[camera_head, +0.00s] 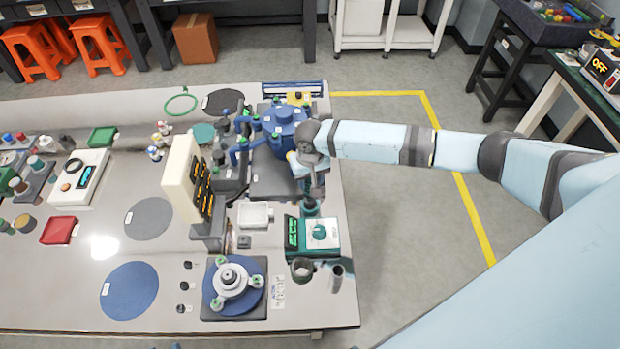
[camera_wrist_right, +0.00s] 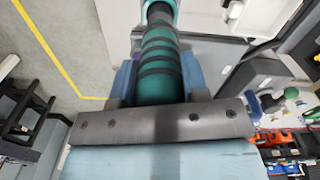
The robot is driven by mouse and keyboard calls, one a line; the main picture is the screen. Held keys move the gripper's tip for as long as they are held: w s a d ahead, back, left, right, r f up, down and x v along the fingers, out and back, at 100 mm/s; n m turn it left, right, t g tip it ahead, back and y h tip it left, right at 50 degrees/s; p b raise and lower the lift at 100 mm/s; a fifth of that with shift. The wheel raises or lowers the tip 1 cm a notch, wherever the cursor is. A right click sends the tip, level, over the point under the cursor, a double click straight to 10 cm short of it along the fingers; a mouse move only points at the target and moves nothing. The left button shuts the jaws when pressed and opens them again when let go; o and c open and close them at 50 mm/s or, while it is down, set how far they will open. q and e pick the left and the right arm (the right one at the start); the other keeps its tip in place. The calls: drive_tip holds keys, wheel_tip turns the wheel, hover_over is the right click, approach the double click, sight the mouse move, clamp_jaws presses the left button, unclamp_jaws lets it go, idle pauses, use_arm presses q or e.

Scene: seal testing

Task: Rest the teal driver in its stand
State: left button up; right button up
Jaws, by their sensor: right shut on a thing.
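My right gripper (camera_head: 303,166) is above the right end of the bench and shut on the teal driver. In the right wrist view the driver (camera_wrist_right: 160,65) shows a teal grip with dark bands between the jaws and a grey collar at its far end. In the head view the gripper and wrist largely hide it. Two open dark cups, a wider one (camera_head: 302,269) and a narrower one (camera_head: 337,277), stand near the bench's right edge, apart from the gripper. I cannot tell for sure which one is the driver's stand. My left gripper is not in view.
A blue pump-like assembly (camera_head: 283,130) is close behind the gripper. A display panel (camera_head: 187,178) rises to the left. A blue round fixture (camera_head: 233,285) is at the front. Floor is clear right of the bench.

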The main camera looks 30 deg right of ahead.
idle(0.3)
drive_tip(key=shift+f, duration=1.15)
idle(0.8)
drive_tip(key=shift+f+p, duration=0.2)
drive_tip(key=shift+p, duration=0.55)
idle(1.0)
drive_tip(key=o, duration=1.1)
drive_tip(key=shift+s, duration=0.1)
